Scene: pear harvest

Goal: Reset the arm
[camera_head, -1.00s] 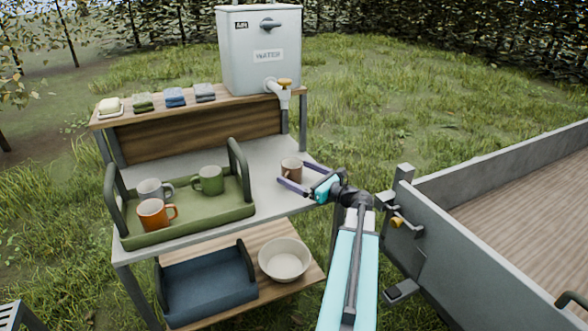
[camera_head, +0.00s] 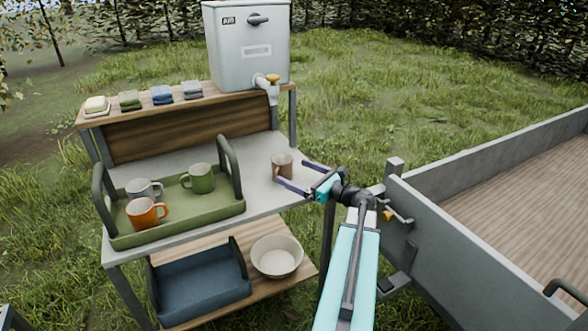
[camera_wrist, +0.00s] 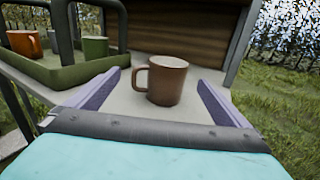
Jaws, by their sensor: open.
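My gripper (camera_head: 298,180) is open at the right end of the table, with its purple fingers pointing left. A brown mug (camera_head: 282,166) stands upright on the table just beyond the fingertips. In the wrist view the brown mug (camera_wrist: 166,80) appears ahead, between the two spread fingers (camera_wrist: 158,90), with its handle to the left. Nothing is held. My arm reaches in from the lower right.
A green tray (camera_head: 175,228) on the table (camera_head: 260,150) holds orange, green and grey mugs. A water tank (camera_head: 247,45) stands behind. A blue tray (camera_head: 200,284) and a bowl (camera_head: 277,257) sit on the lower shelf. A trailer wall (camera_head: 440,245) is close on the right.

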